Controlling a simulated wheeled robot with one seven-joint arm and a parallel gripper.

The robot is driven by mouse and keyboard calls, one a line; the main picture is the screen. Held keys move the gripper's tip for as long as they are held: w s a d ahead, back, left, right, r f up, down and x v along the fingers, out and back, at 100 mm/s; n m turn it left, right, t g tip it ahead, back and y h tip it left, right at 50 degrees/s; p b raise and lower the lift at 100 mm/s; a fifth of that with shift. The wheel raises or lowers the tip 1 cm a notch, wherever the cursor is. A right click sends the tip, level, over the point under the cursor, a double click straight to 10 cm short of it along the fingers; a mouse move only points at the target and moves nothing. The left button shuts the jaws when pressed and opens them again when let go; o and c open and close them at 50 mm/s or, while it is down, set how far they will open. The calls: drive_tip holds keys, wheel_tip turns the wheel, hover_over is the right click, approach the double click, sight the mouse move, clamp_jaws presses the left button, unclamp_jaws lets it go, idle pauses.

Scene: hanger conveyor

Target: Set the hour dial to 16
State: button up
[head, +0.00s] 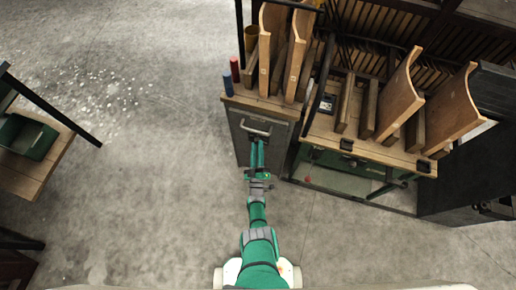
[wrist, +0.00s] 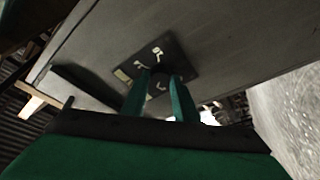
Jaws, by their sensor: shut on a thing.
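The hour dial is a dark square plate (wrist: 180,58) with pale number marks on a grey panel in the wrist view. The marks are tilted and small, and I cannot read the setting with certainty. My gripper (wrist: 159,80) has its two green fingers at the dial, one on each side of its dark knob (wrist: 160,86), and is shut on it. The fingers and shadow hide part of the knob. In the head view my gripper (head: 257,147) reaches the grey cabinet front; the dial cannot be made out there.
A bar handle (head: 256,127) sits on the cabinet front (head: 240,142). Red (head: 235,69) and blue (head: 228,85) cylinders stand at the cabinet's left edge. A wooden rack table (head: 385,152) stands close on the right. The floor to the left is clear up to a wooden table (head: 48,165).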

drive_tip(key=shift+a, duration=0.1)
idle(0.4)
drive_tip(key=o, duration=1.1)
drive_tip(key=shift+c, duration=0.2)
drive_tip(key=s+f, duration=0.2)
drive_tip(key=s, duration=0.8)
drive_tip(key=shift+s+a, duration=0.15)
drive_tip(key=shift+s, duration=0.2)
